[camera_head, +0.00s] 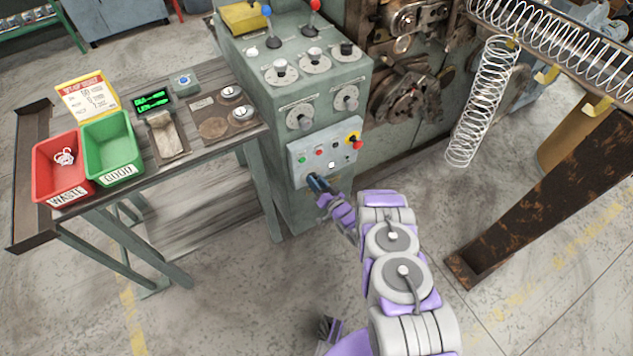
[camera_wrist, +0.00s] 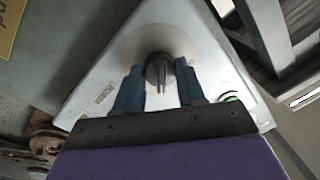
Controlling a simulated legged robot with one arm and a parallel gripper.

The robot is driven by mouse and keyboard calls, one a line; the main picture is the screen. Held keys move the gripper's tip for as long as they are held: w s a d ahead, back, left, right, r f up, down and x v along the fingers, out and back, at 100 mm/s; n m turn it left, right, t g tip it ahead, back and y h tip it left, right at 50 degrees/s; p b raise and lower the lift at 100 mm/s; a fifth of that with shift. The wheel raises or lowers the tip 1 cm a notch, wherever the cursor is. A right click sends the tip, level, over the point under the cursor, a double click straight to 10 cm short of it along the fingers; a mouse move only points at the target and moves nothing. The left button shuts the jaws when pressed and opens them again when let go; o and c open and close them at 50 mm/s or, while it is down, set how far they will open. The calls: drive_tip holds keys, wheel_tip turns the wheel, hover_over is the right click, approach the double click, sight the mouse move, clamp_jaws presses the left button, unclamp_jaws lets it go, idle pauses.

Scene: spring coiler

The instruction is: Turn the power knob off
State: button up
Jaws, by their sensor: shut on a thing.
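The power knob (camera_wrist: 160,70) is a dark round knob with a raised grip bar on a light grey panel (camera_wrist: 205,60) in the wrist view. The bar points down in that picture. My gripper (camera_wrist: 160,88) has its two blue fingers on either side of the knob and is shut on it. In the head view my gripper (camera_head: 316,184) is at the lower left of the light control panel (camera_head: 325,150) on the green machine. There the fingers hide most of the knob.
The panel carries a red-and-yellow emergency button (camera_head: 354,141) and small buttons. A lit green button (camera_wrist: 231,99) is beside my right finger. A bench at left holds a red bin (camera_head: 42,160) and a green bin (camera_head: 98,128). A rusty beam (camera_head: 540,200) stands at right.

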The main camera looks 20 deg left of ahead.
drive_tip(key=shift+n+p, duration=0.3)
drive_tip(key=shift+p, duration=0.05)
drive_tip(key=shift+s+a+n+h+p, duration=0.2)
drive_tip(key=shift+n+p, duration=0.45)
drive_tip(key=shift+n, duration=2.1)
drive_tip(key=shift+w+d+n+h+p, duration=0.15)
drive_tip(key=shift+n+h+p, duration=0.35)
drive_tip(key=shift+n, duration=2.2)
drive_tip(key=shift+s+a+n+h+p, duration=0.1)
drive_tip(key=shift+n+p, duration=0.7)
drive_tip(key=shift+n, duration=1.95)
drive_tip(key=o, duration=1)
drive_tip(key=shift+o, duration=0.2)
drive_tip(key=shift+t, duration=0.3)
drive_tip(key=p+v, duration=0.2)
drive_tip(key=v, duration=1.5)
